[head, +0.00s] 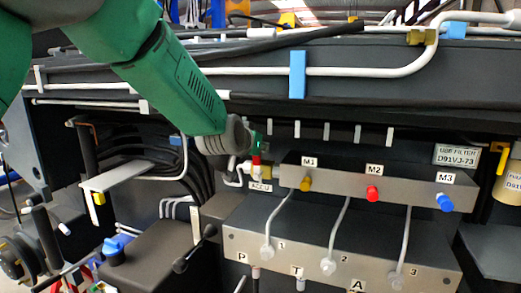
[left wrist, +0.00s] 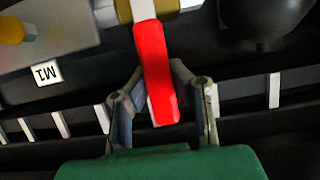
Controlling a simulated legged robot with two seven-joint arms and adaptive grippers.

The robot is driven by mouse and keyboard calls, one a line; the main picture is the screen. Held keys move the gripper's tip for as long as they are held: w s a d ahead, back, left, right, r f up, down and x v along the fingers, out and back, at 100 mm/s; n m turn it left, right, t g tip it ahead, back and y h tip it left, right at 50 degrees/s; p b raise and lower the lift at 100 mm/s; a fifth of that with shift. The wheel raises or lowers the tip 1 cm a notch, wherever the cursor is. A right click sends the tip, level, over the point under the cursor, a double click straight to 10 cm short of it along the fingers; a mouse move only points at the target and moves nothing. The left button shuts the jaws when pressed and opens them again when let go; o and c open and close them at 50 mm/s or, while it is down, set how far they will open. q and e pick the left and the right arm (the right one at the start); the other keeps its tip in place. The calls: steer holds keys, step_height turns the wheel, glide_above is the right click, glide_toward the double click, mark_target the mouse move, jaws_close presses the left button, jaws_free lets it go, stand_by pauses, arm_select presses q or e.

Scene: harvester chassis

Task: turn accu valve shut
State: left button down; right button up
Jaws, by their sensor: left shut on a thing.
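The accu valve has a red handle (left wrist: 157,75) on a brass and white fitting (left wrist: 150,10) at the top of the left wrist view. My left gripper (left wrist: 160,95) has its two fingers on either side of the handle's lower end and is shut on it. In the head view the red handle (head: 256,160) shows small above the "ACCU" label (head: 260,187). My left gripper (head: 258,146) is at its upper end there, with the fingers mostly hidden by the wrist. My right gripper is not in view.
Right of the valve is a grey block with M1 (head: 305,184), red M2 (head: 372,193) and blue M3 (head: 445,202) fittings. Below it is a manifold (head: 340,262) with thin pipes. A dark beam (head: 400,80) with a white pipe runs above. Black hoses hang at left.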

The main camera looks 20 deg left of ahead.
arm_select(q)
steer(key=shift+r, duration=0.15)
steer(key=c, duration=1.4)
jaws_free()
steer(key=shift+s, duration=0.15)
steer(key=shift+o, duration=0.2)
steer(key=shift+s+d+r, duration=0.15)
steer(key=shift+s+d, duration=0.05)
steer(key=shift+s, duration=0.1)
steer(key=shift+w, duration=0.1)
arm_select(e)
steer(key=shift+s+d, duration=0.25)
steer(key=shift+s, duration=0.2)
arm_select(q)
steer(key=shift+s, duration=0.2)
steer(key=v, duration=1.1)
steer(key=shift+s+d, duration=0.15)
steer(key=shift+s, duration=0.2)
steer(key=shift+r, duration=0.1)
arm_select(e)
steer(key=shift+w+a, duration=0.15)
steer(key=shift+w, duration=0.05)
